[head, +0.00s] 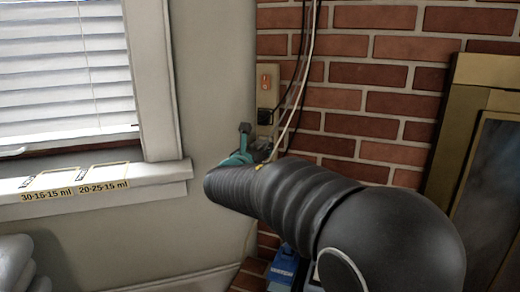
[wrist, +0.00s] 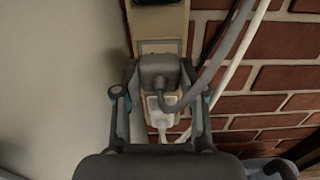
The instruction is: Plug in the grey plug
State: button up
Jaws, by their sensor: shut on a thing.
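The grey plug (wrist: 158,70) is in the middle of the wrist view, between the two fingers of my gripper (wrist: 157,88). My gripper is shut on it. Its grey cord bends down and then up to the right. Behind it is a beige outlet strip (wrist: 158,24), also in the head view (head: 268,77). The plug is in front of the strip, just below a pale socket face (wrist: 159,47). I cannot tell whether its prongs touch or enter a socket. In the head view my gripper (head: 244,150) is at the strip's lower end, partly hidden by my arm.
A white plug (wrist: 161,112) sits on the strip below the grey one. A black plug (head: 264,115) is higher up. Black and white cords (head: 304,75) hang beside the strip against the brick wall (head: 365,75). A window sill (head: 150,178) juts out at left.

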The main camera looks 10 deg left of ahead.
jog(key=shift+w+d, duration=0.1)
jog(key=shift+w, duration=0.45)
jog(key=o, duration=1.1)
jog(key=shift+o, duration=0.2)
jog(key=s+a, duration=0.1)
jog(key=s, duration=1.1)
jog(key=shift+a, duration=0.35)
